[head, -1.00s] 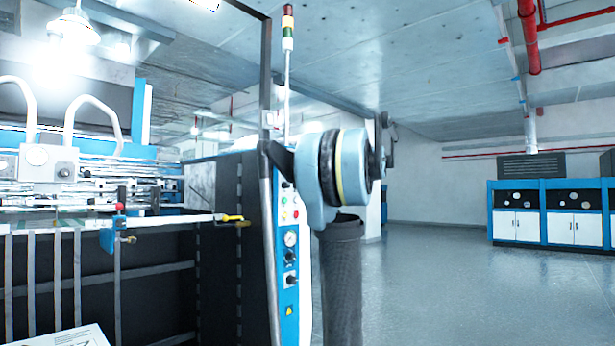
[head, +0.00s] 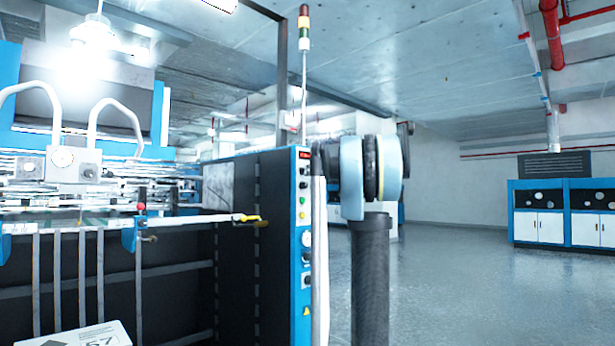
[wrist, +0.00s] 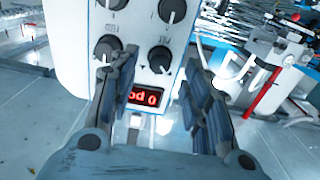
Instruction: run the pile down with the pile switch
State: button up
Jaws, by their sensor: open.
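The control panel (head: 304,240) is a narrow blue and white column on the end of the press. In the wrist view the panel (wrist: 75,70) appears upside down, with several black knobs and a red lit display (wrist: 147,96). The knob between my fingers, to the right, looks like the pile switch (wrist: 160,59); its small inverted label seems to read PILE. Another knob (wrist: 107,47) is left of it, close to my left finger. My gripper (wrist: 157,78) is open and empty in front of the panel, with its fingers over the display end. Its contact with the panel is unclear.
The press feeder (head: 70,165) with its rails and hoses fills the left. A yellow-handled lever (head: 250,219) sticks out near the panel. Open grey floor (head: 450,270) lies to the right, with blue and white cabinets (head: 565,212) at the back.

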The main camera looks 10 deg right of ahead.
jog(key=shift+x, duration=1.9)
jog(key=shift+s, duration=0.1)
jog(key=shift+a, duration=0.1)
grip_shut()
